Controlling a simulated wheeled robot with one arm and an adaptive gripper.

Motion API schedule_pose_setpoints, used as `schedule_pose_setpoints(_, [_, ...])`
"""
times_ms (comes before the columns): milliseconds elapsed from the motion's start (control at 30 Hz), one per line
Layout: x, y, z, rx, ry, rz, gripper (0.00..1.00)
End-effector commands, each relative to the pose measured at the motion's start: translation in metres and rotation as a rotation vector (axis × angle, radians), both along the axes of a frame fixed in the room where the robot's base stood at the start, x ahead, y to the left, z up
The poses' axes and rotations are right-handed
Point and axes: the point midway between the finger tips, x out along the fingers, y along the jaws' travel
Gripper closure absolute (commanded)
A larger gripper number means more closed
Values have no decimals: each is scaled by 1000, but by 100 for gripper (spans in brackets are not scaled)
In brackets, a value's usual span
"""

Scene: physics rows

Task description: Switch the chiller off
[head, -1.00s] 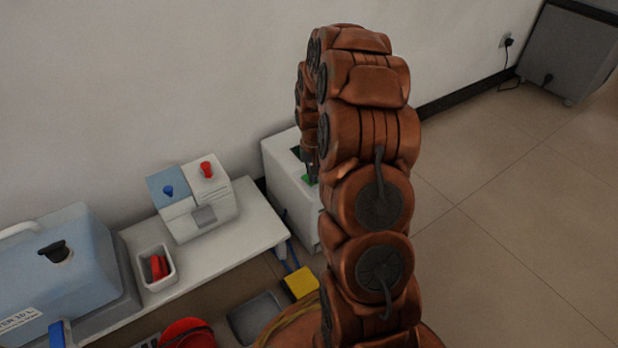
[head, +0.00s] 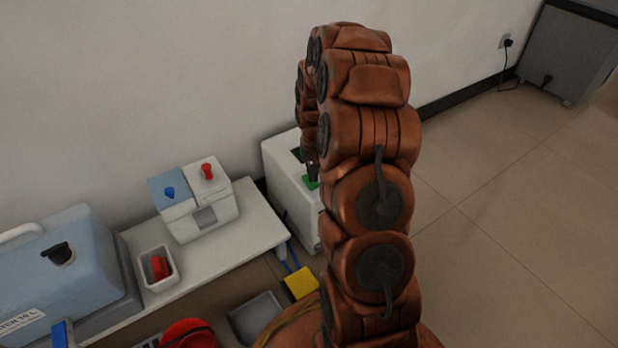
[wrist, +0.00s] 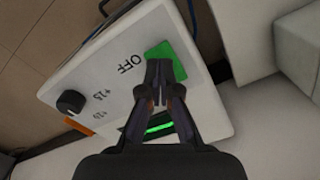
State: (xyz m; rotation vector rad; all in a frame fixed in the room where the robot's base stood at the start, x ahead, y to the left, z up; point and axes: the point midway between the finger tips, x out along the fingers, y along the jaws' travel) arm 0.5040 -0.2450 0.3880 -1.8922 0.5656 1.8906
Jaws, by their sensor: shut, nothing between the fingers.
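The chiller is a white box (head: 289,182) on the floor by the wall, partly hidden behind my arm in the head view. In the wrist view its white top panel (wrist: 112,82) shows a green switch (wrist: 168,60) near the word OFF, a black knob (wrist: 70,102), an orange patch and a dark display (wrist: 158,129) with a lit green bar. My gripper (wrist: 158,66) is shut and empty, its fingertips over or at the lower left edge of the green switch. I cannot tell whether they touch it. In the head view the green switch (head: 311,182) shows just below the gripper.
A white bench (head: 235,240) left of the chiller holds a blue-and-white dispenser, a small tray with a red item and a large blue-grey bath. A yellow block (head: 300,283) lies near my base.

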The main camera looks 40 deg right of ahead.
Motion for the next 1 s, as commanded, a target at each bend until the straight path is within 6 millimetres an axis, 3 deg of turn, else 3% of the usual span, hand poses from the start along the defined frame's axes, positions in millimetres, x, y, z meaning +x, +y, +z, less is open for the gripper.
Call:
schedule_pose_setpoints(700, [0, 0, 49, 0, 0, 0, 100])
schedule_pose_setpoints(1000, [0, 0, 52, 1, 1, 0, 100])
